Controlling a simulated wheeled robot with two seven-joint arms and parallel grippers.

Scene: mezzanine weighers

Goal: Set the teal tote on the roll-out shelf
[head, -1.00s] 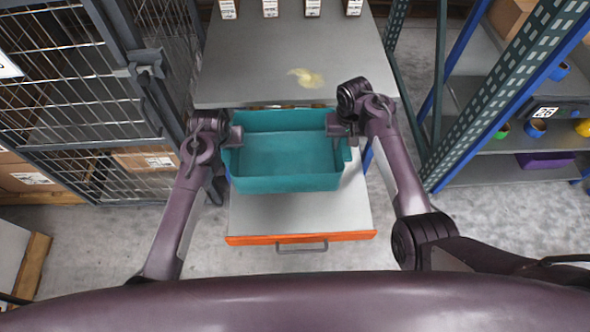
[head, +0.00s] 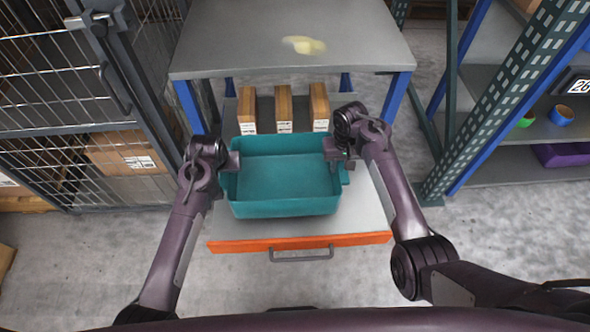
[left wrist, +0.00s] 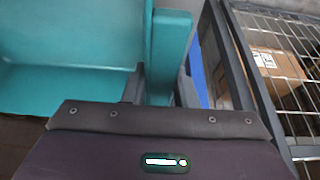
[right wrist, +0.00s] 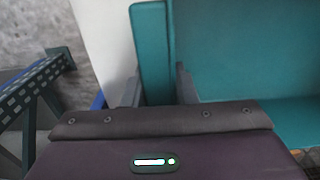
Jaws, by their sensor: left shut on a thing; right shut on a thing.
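The empty teal tote (head: 285,180) is in the middle of the head view, over the roll-out shelf (head: 355,215), a pale pulled-out surface with an orange front and a grey handle. I cannot tell whether the tote's base touches the shelf. My left gripper (head: 232,162) is shut on the tote's left wall; the wall also shows between its fingers in the left wrist view (left wrist: 165,60). My right gripper (head: 333,150) is shut on the tote's right wall, which also shows in the right wrist view (right wrist: 152,60).
Several upright boxes (head: 284,108) stand at the shelf's back, behind the tote. A grey table top (head: 240,45) with a yellowish patch lies above and behind. A wire cage (head: 70,90) stands left; a blue-and-green rack (head: 500,110) stands right. The floor in front is clear.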

